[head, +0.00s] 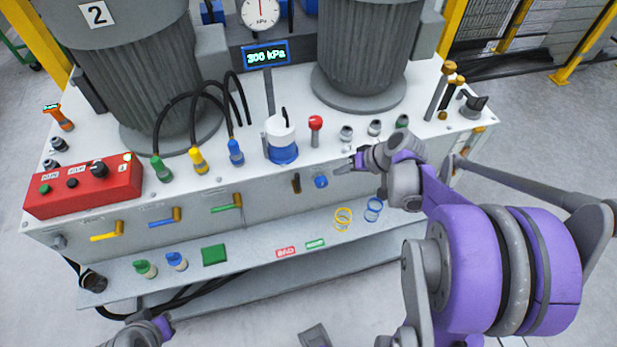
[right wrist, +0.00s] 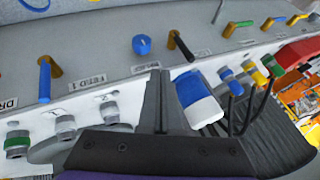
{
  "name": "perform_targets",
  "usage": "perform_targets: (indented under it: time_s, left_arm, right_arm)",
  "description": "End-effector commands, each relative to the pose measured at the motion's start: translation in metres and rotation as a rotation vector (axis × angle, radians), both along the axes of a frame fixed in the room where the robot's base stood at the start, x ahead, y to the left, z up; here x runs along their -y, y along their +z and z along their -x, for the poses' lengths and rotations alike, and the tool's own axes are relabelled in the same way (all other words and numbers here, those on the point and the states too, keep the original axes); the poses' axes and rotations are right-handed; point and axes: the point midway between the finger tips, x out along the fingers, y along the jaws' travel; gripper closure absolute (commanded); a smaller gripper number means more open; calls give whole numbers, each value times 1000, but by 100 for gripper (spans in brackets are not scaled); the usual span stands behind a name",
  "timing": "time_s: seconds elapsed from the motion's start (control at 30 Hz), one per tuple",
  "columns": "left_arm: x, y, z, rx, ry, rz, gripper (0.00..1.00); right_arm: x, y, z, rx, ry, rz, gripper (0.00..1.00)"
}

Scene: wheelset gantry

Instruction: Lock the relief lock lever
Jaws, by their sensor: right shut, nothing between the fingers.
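The relief lock lever appears to be the short dark lever with a brown pivot (head: 296,183) on the front panel, left of a round blue knob (head: 320,181). In the right wrist view, the lever (right wrist: 181,46) slants beside the blue knob (right wrist: 142,45); its label is too small to read surely. My right gripper (head: 344,166) is shut and empty, just right of and above the knob in the head view. Its closed fingers (right wrist: 160,100) point toward the panel in the wrist view, apart from the lever. My left gripper is not shown clearly; only part of that arm shows bottom left.
A blue-and-white canister (head: 281,140) and a red-knobbed post (head: 315,130) stand on top, near my right gripper. Yellow (head: 106,232), blue (head: 165,218) and green (head: 227,205) levers line the panel. The lower shelf holds loose rings (head: 343,219) and tags (head: 285,252).

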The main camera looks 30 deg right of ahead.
Motion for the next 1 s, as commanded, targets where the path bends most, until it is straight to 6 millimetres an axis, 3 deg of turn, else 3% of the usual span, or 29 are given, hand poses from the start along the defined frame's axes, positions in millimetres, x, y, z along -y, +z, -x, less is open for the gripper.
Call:
perform_targets:
  time_s: [0.27,0.73,1.0]
  left_arm:
    - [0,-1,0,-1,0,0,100]
    - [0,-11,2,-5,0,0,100]
    - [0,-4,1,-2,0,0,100]
  right_arm:
    - [-3,-7,-5,-1,2,-1,100]
    - [-28,-81,-55,-1,3,0,100]
    - [-59,-79,-69,-1,2,1,100]
